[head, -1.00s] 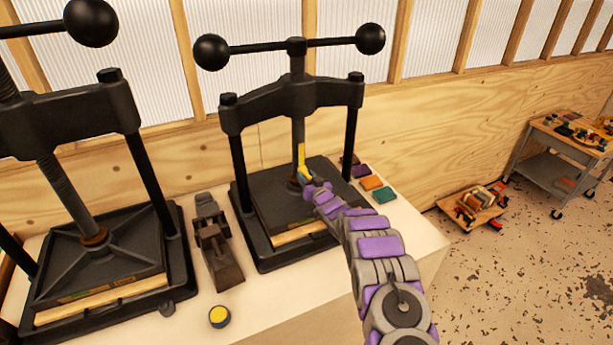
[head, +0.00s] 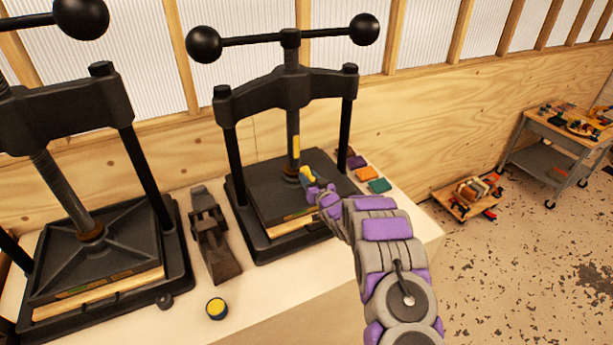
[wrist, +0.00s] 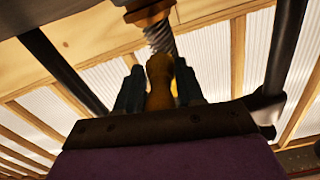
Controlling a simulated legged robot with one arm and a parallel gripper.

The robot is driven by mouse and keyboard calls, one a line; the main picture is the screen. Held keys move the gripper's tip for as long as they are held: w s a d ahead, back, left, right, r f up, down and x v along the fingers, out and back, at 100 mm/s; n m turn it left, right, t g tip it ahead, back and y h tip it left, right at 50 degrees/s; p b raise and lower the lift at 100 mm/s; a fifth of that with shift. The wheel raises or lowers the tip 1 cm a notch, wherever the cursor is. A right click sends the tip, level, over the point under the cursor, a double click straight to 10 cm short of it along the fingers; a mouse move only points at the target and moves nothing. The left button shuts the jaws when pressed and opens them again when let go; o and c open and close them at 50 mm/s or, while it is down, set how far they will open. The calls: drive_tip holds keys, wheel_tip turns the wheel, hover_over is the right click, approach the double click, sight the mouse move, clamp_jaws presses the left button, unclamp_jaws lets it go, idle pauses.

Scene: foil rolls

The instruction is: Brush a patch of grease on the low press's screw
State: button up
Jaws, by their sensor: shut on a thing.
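The press on the right (head: 282,97) has a vertical screw (head: 293,122) with a yellow patch of grease (head: 296,146) on its lower part. My gripper (head: 314,185) is low in front of this screw, above the platen. It is shut on a brush (head: 306,174), whose yellowish end shows just below the patch and looks apart from it. In the wrist view the brush's brown handle (wrist: 160,82) stands between the two blue-grey fingers (wrist: 158,92). The spiral screw (wrist: 160,38) shows beyond it. The bristles are not clear.
A second black press (head: 70,110) stands at the left. A dark metal tool (head: 213,235) lies between the presses. A yellow-topped round tin (head: 216,308) sits near the bench's front. Coloured blocks (head: 367,173) lie right of the press. A cart (head: 550,150) stands far right.

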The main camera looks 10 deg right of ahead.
idle(0.3)
drive_tip(key=shift+v, duration=1.55)
